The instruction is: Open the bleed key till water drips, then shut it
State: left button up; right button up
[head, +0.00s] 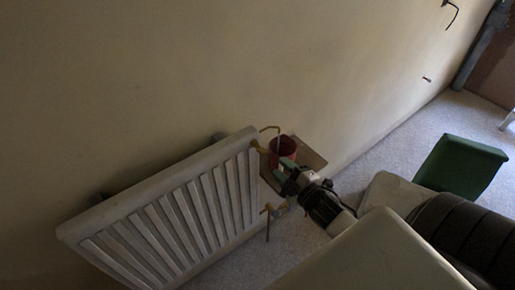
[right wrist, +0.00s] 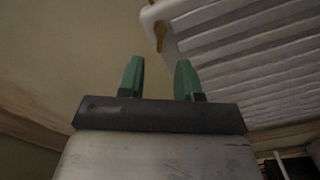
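A white ribbed radiator (head: 175,208) stands along the wall in the head view. A brass-coloured fitting (head: 259,146), which looks like the bleed key, sits at its upper right corner; it also shows at the radiator's corner in the right wrist view (right wrist: 160,36). A red cup (head: 284,146) stands just right of it. My right gripper (head: 287,173) has green fingers and is just below and right of the key, in front of the cup. In the right wrist view its fingers (right wrist: 160,80) are apart with nothing between them. No water drops can be made out. My left gripper is out of view.
A thin bent tube (head: 271,128) rises beside the key. A brown board (head: 307,155) lies behind and under the cup. A brass valve (head: 275,209) is on the radiator's lower right side. A green box (head: 461,166) stands on the carpet at right.

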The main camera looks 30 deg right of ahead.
aim_at(262, 149)
jog(key=w, duration=0.2)
jog(key=w+p, duration=0.1)
jog(key=w, duration=0.2)
jog(key=w+a, duration=0.1)
jog(key=w, duration=0.1)
jog(key=shift+w+r, duration=0.1)
jog(key=shift+w, duration=0.85)
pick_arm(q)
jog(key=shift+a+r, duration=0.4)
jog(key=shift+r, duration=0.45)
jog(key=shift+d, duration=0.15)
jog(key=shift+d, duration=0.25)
pick_arm(e)
grip_shut()
